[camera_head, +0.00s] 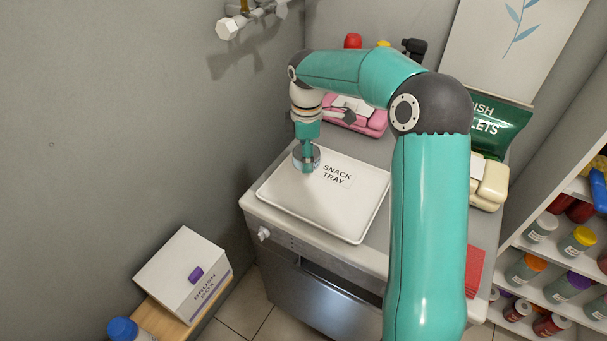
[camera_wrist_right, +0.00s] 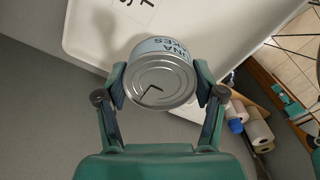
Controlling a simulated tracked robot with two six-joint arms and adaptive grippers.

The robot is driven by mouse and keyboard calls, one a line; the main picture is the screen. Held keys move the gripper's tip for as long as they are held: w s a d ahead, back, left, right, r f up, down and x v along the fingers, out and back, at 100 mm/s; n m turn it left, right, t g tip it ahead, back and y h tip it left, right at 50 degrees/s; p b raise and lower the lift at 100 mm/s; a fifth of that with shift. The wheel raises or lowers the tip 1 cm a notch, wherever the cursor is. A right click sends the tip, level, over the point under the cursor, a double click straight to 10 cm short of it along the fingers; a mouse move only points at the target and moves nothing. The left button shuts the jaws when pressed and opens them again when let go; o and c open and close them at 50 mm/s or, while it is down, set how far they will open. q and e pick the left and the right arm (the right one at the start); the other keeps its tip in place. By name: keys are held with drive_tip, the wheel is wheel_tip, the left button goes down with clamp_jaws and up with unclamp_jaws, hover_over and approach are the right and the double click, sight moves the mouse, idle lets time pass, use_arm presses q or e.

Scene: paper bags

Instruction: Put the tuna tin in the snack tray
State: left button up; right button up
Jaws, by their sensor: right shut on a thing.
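The white snack tray (camera_head: 330,205) lies on the counter, with "SNACK TRAY" printed on it. My right gripper (camera_head: 306,160) reaches over the tray's far left corner, pointing down. In the right wrist view my right gripper (camera_wrist_right: 160,92) is shut on the tuna tin (camera_wrist_right: 162,85), one finger on each side. The tin is silver with a pale blue label. In the head view the tin (camera_head: 313,158) shows partly behind the fingers. The tray's white surface (camera_wrist_right: 100,35) fills the upper part of the wrist view. I cannot tell whether the tin touches the tray.
A pink object (camera_head: 366,121) stands behind the tray, and a green "DISH ... LETS" bag (camera_head: 500,125) stands at the right. A white brush box (camera_head: 183,273) sits lower left. Shelves of jars (camera_head: 568,285) stand at the right. The tray's middle is empty.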

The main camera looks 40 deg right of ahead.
sight(306, 180)
drive_tip(key=shift+f, duration=3.15)
drive_tip(key=shift+f, duration=0.1)
drive_tip(key=o, duration=1.2)
wheel_tip(306, 180, up, 12)
drive_tip(key=shift+r, duration=0.15)
